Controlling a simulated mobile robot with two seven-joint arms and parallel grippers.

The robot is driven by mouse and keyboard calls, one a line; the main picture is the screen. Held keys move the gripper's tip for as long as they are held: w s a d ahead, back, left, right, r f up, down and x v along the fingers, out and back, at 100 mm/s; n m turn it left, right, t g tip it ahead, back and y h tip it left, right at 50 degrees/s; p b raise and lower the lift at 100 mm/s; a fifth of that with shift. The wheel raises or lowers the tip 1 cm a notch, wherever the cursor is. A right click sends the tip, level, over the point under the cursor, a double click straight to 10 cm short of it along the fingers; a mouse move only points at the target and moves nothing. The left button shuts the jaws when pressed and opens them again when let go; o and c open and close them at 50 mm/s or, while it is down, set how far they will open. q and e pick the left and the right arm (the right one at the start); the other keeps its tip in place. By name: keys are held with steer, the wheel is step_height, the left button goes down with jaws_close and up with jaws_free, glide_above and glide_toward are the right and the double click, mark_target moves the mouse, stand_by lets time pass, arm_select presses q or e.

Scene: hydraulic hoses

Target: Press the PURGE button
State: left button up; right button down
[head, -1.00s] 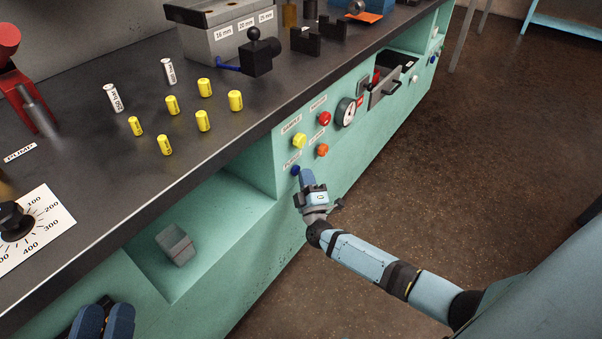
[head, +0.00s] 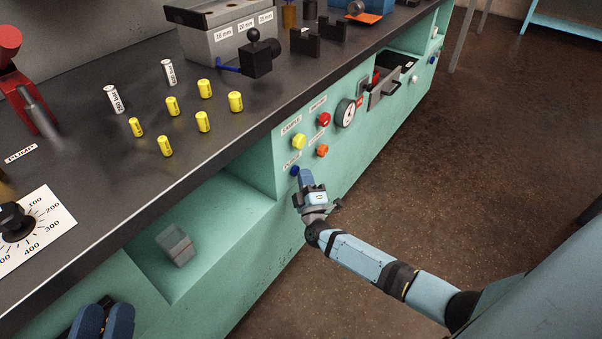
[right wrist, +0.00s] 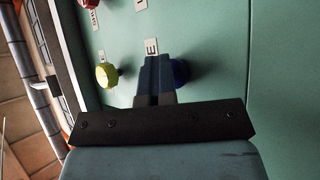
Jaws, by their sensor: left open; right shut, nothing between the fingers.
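The blue button (head: 295,170) is on the green front panel, lowest in its column, under a small label that I take to be PURGE, though it is hard to read. My right gripper (head: 305,174) is shut and empty, with its blue fingertips at the panel just right of the button. In the right wrist view the shut fingers (right wrist: 156,62) partly cover the blue button (right wrist: 182,72) and most of its label (right wrist: 151,46); only an E shows. I cannot tell whether they touch the button. My left gripper (head: 104,314) is open and empty at the bottom left.
A yellow button (head: 299,141), a red button (head: 324,118) and an orange button (head: 322,150) sit close by on the panel. An open shelf with a grey block (head: 176,245) lies left.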

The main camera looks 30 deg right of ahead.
steer(key=shift+w+a+r, duration=0.2)
steer(key=shift+w+a, duration=0.05)
steer(key=shift+w, duration=0.1)
steer(key=shift+s+r+p, duration=0.1)
steer(key=shift+p, duration=0.45)
steer(key=shift+s, duration=0.1)
steer(key=s+d+p, duration=0.2)
steer(key=s+p, duration=0.2)
steer(key=s, duration=0.1)
steer(key=shift+s+d+f, duration=0.25)
steer(key=shift+s+f, duration=0.1)
